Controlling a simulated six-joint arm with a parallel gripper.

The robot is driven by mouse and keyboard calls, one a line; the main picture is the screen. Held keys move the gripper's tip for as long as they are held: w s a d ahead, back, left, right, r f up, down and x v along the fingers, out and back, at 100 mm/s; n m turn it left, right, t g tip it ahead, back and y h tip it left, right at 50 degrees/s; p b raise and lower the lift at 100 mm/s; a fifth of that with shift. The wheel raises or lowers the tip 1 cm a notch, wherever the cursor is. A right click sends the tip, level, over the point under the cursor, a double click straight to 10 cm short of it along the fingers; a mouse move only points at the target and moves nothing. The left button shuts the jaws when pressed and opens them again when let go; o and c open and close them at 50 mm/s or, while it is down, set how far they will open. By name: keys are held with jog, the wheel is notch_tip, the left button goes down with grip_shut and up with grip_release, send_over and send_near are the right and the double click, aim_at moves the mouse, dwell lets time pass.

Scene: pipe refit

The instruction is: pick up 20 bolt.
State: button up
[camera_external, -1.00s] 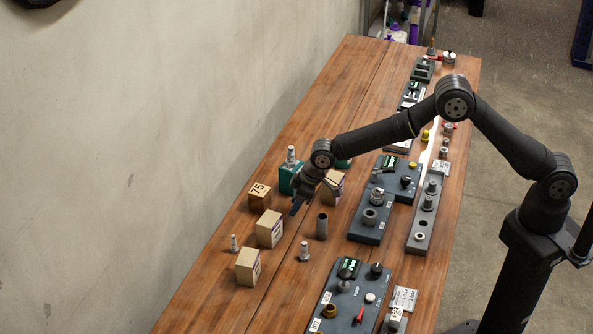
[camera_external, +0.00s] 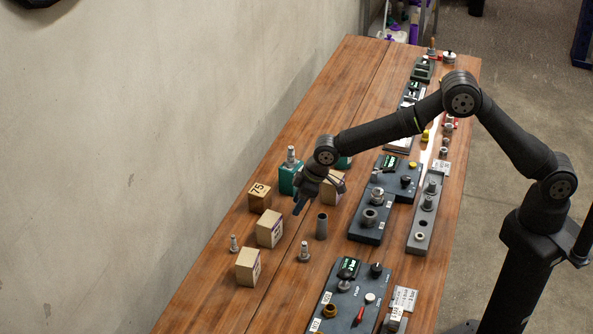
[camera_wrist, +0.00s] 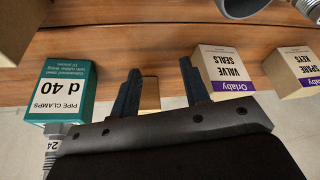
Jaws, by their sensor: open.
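Several bolts show, but I cannot read a 20 on any of them. In the external view one small bolt (camera_external: 234,243) stands on the table at the left. Another bolt (camera_external: 304,252) stands in front of the grey pipe piece (camera_external: 321,226). A third bolt (camera_external: 291,156) is at the teal box (camera_external: 287,181). In the wrist view, a bolt marked 24 (camera_wrist: 53,146) is by the teal box, and a threaded part (camera_wrist: 308,9) is cut off at the upper right. My gripper (camera_wrist: 156,78) is open and empty, above the table near the boxes.
Cardboard boxes (camera_external: 269,229) and (camera_external: 248,267) stand left of the pipe piece. The wooden block marked 75 (camera_external: 259,197) is behind them. Dark fixture panels (camera_external: 371,222) line the right side. Bare table lies between the pipe piece and the front panel.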

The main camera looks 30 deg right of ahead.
jog(key=s+d+r+n+g, duration=0.15)
jog(key=s+r+n, duration=0.35)
jog(key=s+r, duration=0.8)
send_near(304, 245)
jog(key=shift+y, duration=0.4)
jog(key=f, duration=0.2)
jog(key=w+f, duration=0.1)
jog(key=f, duration=0.2)
jog(key=shift+w+a+f, duration=0.3)
jog(key=shift+a+f, duration=0.1)
jog(key=shift+s+x, duration=0.2)
jog(key=shift+x, duration=1.15)
jog(key=shift+s+x, duration=0.2)
jog(key=shift+x, duration=1.1)
grip_shut()
